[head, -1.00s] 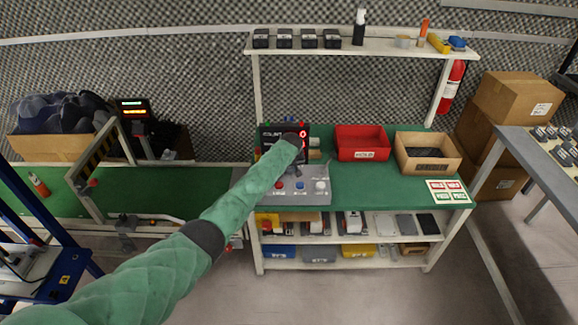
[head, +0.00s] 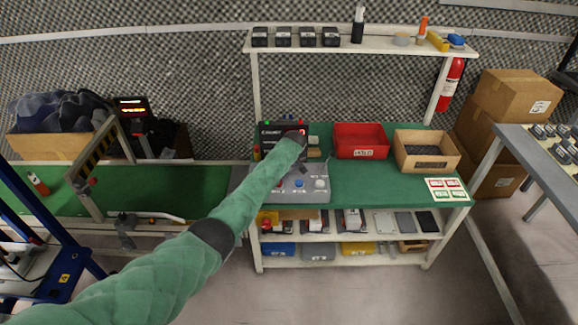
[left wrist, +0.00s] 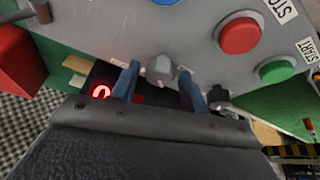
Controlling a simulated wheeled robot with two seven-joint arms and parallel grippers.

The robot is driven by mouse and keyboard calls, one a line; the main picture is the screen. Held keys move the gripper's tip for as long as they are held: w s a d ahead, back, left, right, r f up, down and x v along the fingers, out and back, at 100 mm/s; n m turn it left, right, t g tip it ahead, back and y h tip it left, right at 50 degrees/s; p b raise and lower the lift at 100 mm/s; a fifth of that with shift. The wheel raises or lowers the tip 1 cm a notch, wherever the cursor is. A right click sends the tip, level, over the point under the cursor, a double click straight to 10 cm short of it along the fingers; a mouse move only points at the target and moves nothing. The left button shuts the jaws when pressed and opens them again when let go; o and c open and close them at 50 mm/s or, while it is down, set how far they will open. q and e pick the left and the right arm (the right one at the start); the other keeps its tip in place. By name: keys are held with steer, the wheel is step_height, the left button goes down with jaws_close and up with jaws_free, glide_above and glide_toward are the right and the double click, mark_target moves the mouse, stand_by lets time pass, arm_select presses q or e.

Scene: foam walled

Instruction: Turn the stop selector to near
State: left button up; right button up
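The grey control box (head: 290,191) stands on the green bench in the head view. In the left wrist view its sloped panel (left wrist: 205,45) carries a small grey knob (left wrist: 161,70), which appears to be the stop selector. Small markings beside the knob are too blurred to read. My left gripper (left wrist: 158,76) has its two blue fingers apart, one on each side of the knob, with gaps showing. In the head view my left gripper (head: 302,168) is over the back of the box, partly hidden by my arm. My right gripper is not in view.
The panel also has a red stop button (left wrist: 239,36), a green start button (left wrist: 276,69) and a black lever-like part (left wrist: 220,97). A display with red digits (head: 270,134) stands behind the box. A red bin (head: 360,141) and a cardboard box (head: 427,151) are to the right.

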arm_select(q)
steer(key=shift+o, duration=0.2)
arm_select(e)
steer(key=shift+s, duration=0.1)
arm_select(q)
steer(key=shift+s+d+r, duration=0.1)
steer(key=shift+s+r, duration=0.05)
steer(key=shift+r, duration=0.4)
steer(key=v, duration=0.3)
steer(key=shift+s+r+b, duration=0.1)
steer(key=shift+b, duration=0.3)
steer(key=v, duration=0.3)
steer(key=shift+s+r+b, duration=0.1)
steer(key=shift+r+b, duration=0.1)
steer(key=shift+b, duration=0.1)
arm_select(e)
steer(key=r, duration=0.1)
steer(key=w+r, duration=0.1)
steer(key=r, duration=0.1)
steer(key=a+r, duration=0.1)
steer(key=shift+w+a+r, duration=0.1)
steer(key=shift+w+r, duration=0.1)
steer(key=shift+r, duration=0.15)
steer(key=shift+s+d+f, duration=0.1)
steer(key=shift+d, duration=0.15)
